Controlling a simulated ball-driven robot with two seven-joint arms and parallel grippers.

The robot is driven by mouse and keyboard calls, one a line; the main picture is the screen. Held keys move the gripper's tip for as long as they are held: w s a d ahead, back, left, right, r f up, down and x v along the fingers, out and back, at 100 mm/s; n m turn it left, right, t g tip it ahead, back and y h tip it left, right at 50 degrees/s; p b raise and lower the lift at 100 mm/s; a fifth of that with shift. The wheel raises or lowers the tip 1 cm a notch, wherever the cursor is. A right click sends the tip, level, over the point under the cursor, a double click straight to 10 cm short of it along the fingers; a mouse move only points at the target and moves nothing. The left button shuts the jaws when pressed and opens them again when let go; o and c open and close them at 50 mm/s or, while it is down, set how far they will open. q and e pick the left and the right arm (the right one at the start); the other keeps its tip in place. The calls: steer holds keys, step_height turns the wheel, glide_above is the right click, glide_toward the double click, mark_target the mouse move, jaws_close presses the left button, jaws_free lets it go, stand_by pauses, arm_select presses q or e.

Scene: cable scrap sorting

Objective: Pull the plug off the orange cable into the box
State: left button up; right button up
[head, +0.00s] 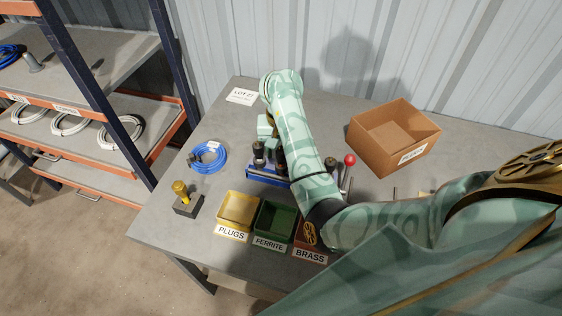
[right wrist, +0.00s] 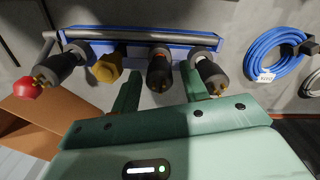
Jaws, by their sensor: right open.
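In the right wrist view a blue rack (right wrist: 140,38) holds several dark plugs with brass prongs in a row. My right gripper (right wrist: 159,74) is open, and one dark plug (right wrist: 159,66) appears between its two fingers; I cannot tell whether they touch it. Another dark plug (right wrist: 210,72) is just right of the right finger. In the head view the right gripper (head: 266,130) is above the blue rack (head: 266,174), partly hidden by my arm. The yellow PLUGS box (head: 238,208) stands in front of the rack. My left gripper is not in view.
A green FERRITE box (head: 274,218) and a BRASS box (head: 307,236) stand beside the yellow one. A cardboard box (head: 393,136) is at the back right, a red-knobbed lever (head: 349,160) before it. A blue cable coil (head: 208,157) and yellow-topped tool (head: 183,197) are left.

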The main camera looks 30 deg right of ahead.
steer(key=shift+d, duration=0.1)
steer(key=c, duration=0.8)
steer(key=o, duration=0.3)
jaws_close()
steer(key=shift+r+p, duration=1.9)
steer(key=shift+r, duration=0.6)
